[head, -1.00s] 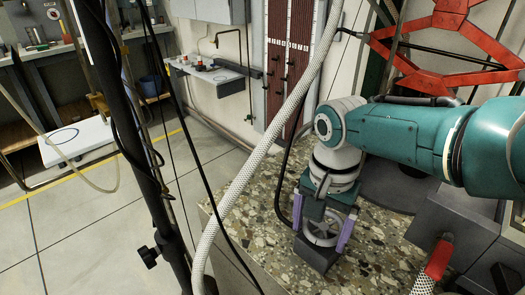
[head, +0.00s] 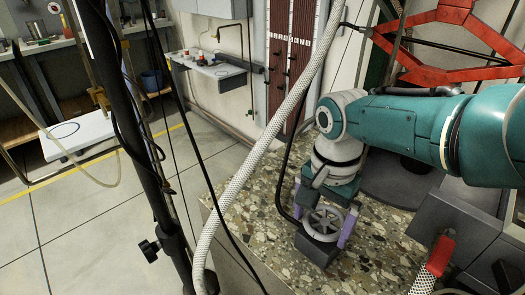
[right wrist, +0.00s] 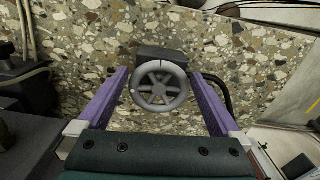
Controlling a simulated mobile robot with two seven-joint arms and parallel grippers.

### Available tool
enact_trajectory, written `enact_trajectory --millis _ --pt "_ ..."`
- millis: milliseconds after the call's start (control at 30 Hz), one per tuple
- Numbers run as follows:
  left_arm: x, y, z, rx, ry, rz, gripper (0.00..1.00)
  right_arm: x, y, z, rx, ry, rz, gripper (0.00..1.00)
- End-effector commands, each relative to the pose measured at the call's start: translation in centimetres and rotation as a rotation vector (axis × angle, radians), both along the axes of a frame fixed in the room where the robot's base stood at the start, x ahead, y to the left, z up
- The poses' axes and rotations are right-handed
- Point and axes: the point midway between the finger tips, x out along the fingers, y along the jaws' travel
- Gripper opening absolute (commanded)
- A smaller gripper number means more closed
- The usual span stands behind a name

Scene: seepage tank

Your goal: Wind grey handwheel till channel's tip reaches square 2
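The grey handwheel (head: 323,222) sits on a dark block on the speckled stone top, in front of my right gripper (head: 323,219). My right gripper (right wrist: 161,105) is open. Its two purple fingers stand wide apart, one on each side of the wheel, with visible gaps to the rim. My left gripper is not in view. I cannot make out the channel, its tip or square 2.
A white ribbed hose (head: 262,150) and a black stand pole (head: 130,130) cross the near view. A grey box (head: 455,232) with a red-handled hose end (head: 440,255) is at right. A dark red slatted panel (head: 291,60) stands behind. A red frame (head: 450,45) rises at the back right.

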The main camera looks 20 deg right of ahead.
Motion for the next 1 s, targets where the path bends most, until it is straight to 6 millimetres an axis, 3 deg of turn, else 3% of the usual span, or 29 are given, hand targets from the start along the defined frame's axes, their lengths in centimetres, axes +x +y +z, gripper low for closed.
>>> enact_trajectory --millis 267,500,700,1000 --pt "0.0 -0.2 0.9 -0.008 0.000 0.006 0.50 0.0 0.2 1.0 0.004 0.000 0.001 1.00" --pt "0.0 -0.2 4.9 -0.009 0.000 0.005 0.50 0.0 0.1 5.7 0.001 0.000 0.001 1.00" --pt "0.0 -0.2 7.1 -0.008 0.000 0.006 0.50 0.0 0.1 8.9 0.001 0.000 0.000 1.00" --pt "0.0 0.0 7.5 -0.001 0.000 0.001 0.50 0.0 0.0 10.0 0.000 0.002 0.000 1.00"
